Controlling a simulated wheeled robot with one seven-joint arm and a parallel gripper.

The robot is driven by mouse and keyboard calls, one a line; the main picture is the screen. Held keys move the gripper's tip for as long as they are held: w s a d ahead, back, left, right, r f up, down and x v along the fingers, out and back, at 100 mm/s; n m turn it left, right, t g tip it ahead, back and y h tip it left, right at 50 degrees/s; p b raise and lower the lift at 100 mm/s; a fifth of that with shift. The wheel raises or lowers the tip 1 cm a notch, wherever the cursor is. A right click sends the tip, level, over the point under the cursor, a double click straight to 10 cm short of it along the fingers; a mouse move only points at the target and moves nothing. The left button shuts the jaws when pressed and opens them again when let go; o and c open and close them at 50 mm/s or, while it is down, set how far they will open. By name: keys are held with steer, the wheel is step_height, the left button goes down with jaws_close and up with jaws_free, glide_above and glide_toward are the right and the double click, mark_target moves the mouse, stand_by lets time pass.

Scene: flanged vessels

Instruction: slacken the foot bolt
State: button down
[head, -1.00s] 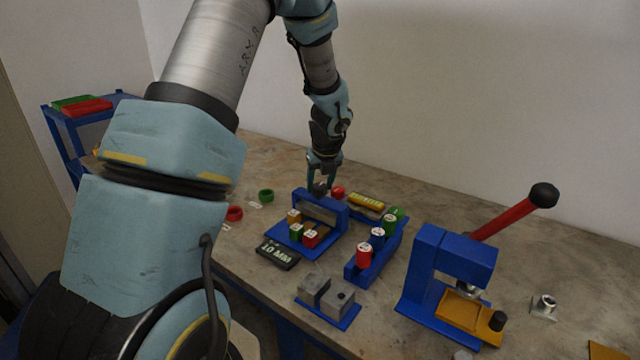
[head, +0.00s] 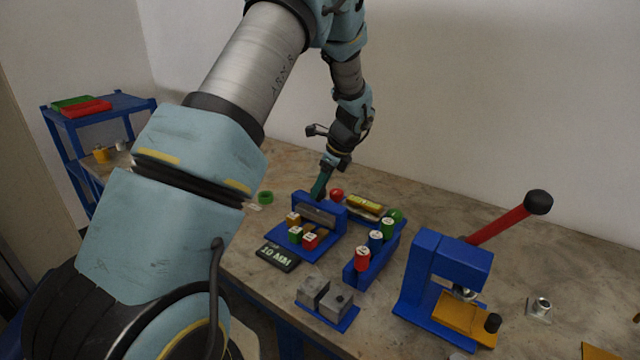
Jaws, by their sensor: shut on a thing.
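My gripper (head: 320,187) points down at a slant behind the upright of a blue stand (head: 326,205), near its left end. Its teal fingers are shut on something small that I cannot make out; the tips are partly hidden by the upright. The stand has a grey bar across its front and small orange, green and red numbered blocks (head: 311,241) on its base. I cannot pick out the foot bolt for certain. A small silver flanged piece on a plate (head: 541,306) stands at the far right, clear of my gripper.
A red cap (head: 337,195) and a yellow cylinder (head: 366,206) lie close right of my gripper. A blue rack (head: 370,262) holds red, blue and green cylinders. A blue press (head: 447,270) with a red lever stands at right. Grey blocks (head: 327,295) sit in front.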

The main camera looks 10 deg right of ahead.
steer(key=n+g, duration=0.1)
steer(key=n, duration=0.2)
steer(key=n+g+p, duration=0.1)
steer(key=n, duration=0.2)
steer(key=shift+w+g+y, duration=0.15)
steer(key=shift+g+y, duration=0.15)
steer(key=shift+y, duration=0.1)
steer(key=n+g, duration=0.1)
steer(key=n, duration=0.2)
steer(key=n+g, duration=0.1)
steer(key=n, duration=0.2)
steer(key=shift+w+n+h, duration=0.2)
steer(key=shift+n+h, duration=0.1)
steer(key=shift+n, duration=0.1)
steer(key=n+g+h, duration=0.1)
steer(key=n, duration=0.2)
steer(key=n+g, duration=0.1)
steer(key=n, duration=0.2)
steer(key=shift+w+a+h+b, duration=0.1)
steer(key=shift+a+h+b, duration=0.05)
steer(key=shift+h+b, duration=0.25)
steer(key=n+h, duration=0.1)
steer(key=n, duration=0.2)
steer(key=n+h, duration=0.1)
steer(key=n, duration=0.2)
steer(key=shift+a+g, duration=0.1)
steer(key=shift+g, duration=0.3)
steer(key=shift+c, duration=1.4)
jaws_free()
